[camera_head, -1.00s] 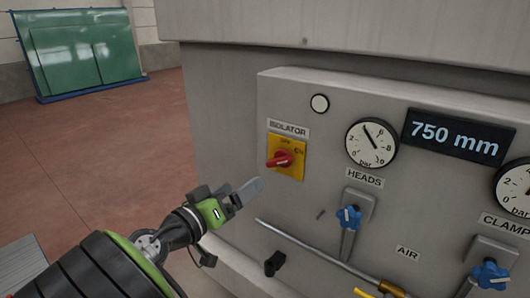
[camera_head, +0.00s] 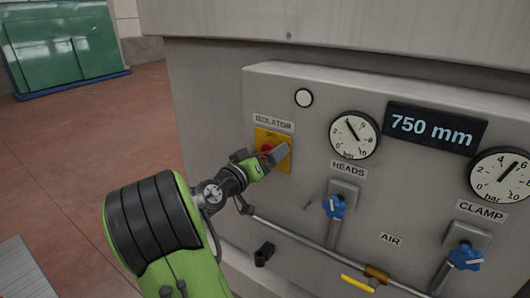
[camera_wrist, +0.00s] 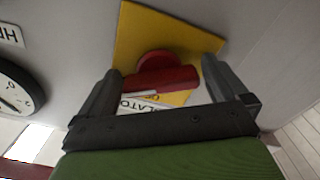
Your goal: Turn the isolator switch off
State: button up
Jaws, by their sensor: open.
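The isolator switch is a red rotary handle on a yellow plate (camera_head: 286,164) under the ISOLATOR label (camera_head: 273,123) on the grey panel. In the head view my gripper (camera_head: 278,154) is at the plate and covers much of the red handle. In the wrist view the red handle (camera_wrist: 160,75) lies between the two open fingers, crosswise in the picture, in front of the yellow plate (camera_wrist: 150,30). The fingers stand on either side of it. I cannot tell whether they touch it.
Right of the switch are a HEADS gauge (camera_head: 354,134), a 750 mm display (camera_head: 435,128) and a CLAMP gauge (camera_head: 499,174). Below are blue knobs (camera_head: 334,206), a pipe (camera_head: 300,238) and a black fitting (camera_head: 264,254). Open floor lies left of the panel.

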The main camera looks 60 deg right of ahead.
jog(key=shift+c, duration=0.5)
jog(key=c, duration=0.8)
jog(key=shift+c, duration=0.2)
jog(key=shift+n, duration=0.4)
jog(key=n+p, duration=0.2)
jog(key=n, duration=0.3)
jog(key=shift+n, duration=0.3)
jog(key=n+p, duration=0.3)
jog(key=n, duration=0.2)
jog(key=shift+p, duration=0.35)
jog(key=shift+n, duration=0.4)
